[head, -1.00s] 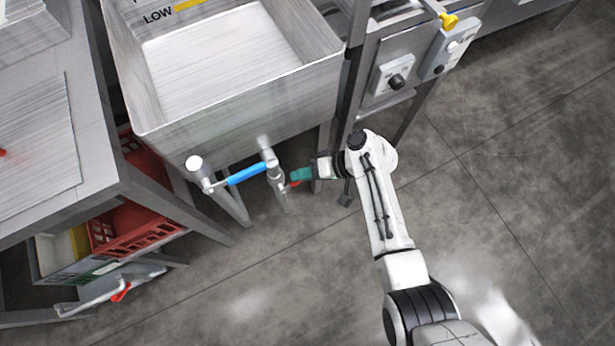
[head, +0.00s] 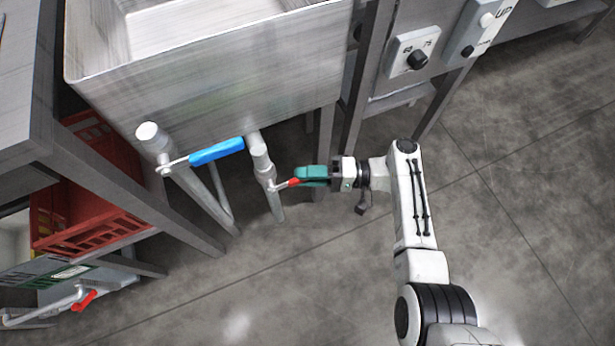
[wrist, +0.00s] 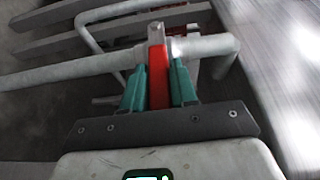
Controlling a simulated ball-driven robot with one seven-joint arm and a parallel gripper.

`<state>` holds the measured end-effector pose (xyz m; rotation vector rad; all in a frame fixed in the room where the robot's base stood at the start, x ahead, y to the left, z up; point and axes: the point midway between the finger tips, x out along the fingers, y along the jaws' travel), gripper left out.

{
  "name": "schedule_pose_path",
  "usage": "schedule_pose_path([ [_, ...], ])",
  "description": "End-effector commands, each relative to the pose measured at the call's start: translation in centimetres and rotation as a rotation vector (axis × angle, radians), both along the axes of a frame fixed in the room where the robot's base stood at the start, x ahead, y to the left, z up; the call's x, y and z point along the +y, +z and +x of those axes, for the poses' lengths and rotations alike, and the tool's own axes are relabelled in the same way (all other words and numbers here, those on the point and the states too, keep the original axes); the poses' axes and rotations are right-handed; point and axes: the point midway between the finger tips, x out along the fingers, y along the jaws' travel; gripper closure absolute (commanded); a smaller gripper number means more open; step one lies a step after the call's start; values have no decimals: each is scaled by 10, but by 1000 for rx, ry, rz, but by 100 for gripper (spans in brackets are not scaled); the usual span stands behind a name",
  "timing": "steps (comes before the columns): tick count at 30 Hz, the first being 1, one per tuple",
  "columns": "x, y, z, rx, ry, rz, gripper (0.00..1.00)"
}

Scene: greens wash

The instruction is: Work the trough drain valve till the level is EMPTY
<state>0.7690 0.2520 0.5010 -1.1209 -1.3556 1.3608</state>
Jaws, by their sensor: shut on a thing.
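The trough (head: 215,85) fills the upper left of the head view. Its level marks are out of view now. Under its front wall, a grey pipe (head: 262,160) carries a valve with a red lever handle (head: 290,182). The red handle also shows in the wrist view (wrist: 157,75). My gripper (head: 308,176) is shut on the red handle, its green fingers on either side of it; the wrist view shows the fingers (wrist: 158,88) flanking the handle. The handle sticks out to the right of the pipe in the head view. The inside of the valve is hidden.
A blue lever (head: 217,152) sits on another pipe left of the held valve. A red crate (head: 95,215) is under the left table, with another red-handled valve (head: 84,300) below. A dial box (head: 414,55) is at upper right. Floor on the right is clear.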

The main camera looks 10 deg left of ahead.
Motion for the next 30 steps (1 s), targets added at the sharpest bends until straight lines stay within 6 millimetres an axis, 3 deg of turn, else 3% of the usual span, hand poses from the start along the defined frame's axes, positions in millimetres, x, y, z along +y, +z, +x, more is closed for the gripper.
schedule_pose_path([
  [17, 0, -4, -2, 21, 2, 21, 100],
  [18, 0, -4, -2, 21, 2, 21, 69],
  [24, 0, -4, -1, 19, 1, 22, 51],
  [30, 0, -3, -1, 17, 1, 22, 51],
])
